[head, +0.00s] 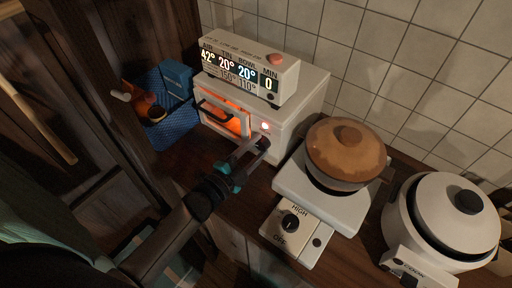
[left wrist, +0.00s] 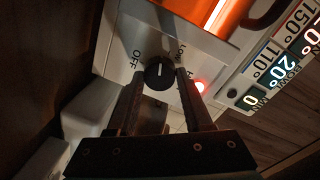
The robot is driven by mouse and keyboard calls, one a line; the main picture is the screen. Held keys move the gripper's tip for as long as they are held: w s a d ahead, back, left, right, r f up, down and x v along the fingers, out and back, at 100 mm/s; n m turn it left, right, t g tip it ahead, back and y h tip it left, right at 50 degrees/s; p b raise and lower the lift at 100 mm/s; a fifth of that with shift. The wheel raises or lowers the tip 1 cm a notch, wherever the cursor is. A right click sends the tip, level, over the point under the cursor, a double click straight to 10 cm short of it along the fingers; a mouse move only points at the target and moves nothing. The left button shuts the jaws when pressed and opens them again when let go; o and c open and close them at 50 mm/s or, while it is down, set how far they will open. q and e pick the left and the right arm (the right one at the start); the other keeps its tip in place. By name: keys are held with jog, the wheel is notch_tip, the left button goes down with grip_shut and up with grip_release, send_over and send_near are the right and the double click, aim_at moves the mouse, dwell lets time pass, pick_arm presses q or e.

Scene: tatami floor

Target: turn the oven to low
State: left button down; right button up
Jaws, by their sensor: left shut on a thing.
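The small white oven (head: 292,122) stands on the counter against the tiled wall, its window glowing orange. My left gripper (head: 255,148) is at the lower right of its front. In the left wrist view the fingers (left wrist: 158,84) are shut on the black oven knob (left wrist: 158,73), one on each side. The knob's white mark points up in the picture, between the OFF and LOW labels. HIGH is partly hidden by the right finger. A red lamp (left wrist: 200,87) is lit beside the knob and also shows in the head view (head: 265,126). My right gripper is not in view.
A display box (head: 285,80) sits on the oven. A blue basket (head: 172,130) with bottles stands left of it. To the right are a hot plate (head: 340,212) bearing a lidded brown pot (head: 345,152), and a white rice cooker (head: 435,210). Dark wooden cabinetry is close on the left.

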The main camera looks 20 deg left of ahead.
pick_arm(q)
jog(key=shift+m, duration=1.5)
jog(key=shift+c, duration=1.6)
grip_release()
jog(key=shift+s, duration=0.1)
jog(key=v, duration=1.5)
jog(key=shift+d, duration=0.15)
jog(key=shift+y, duration=0.3)
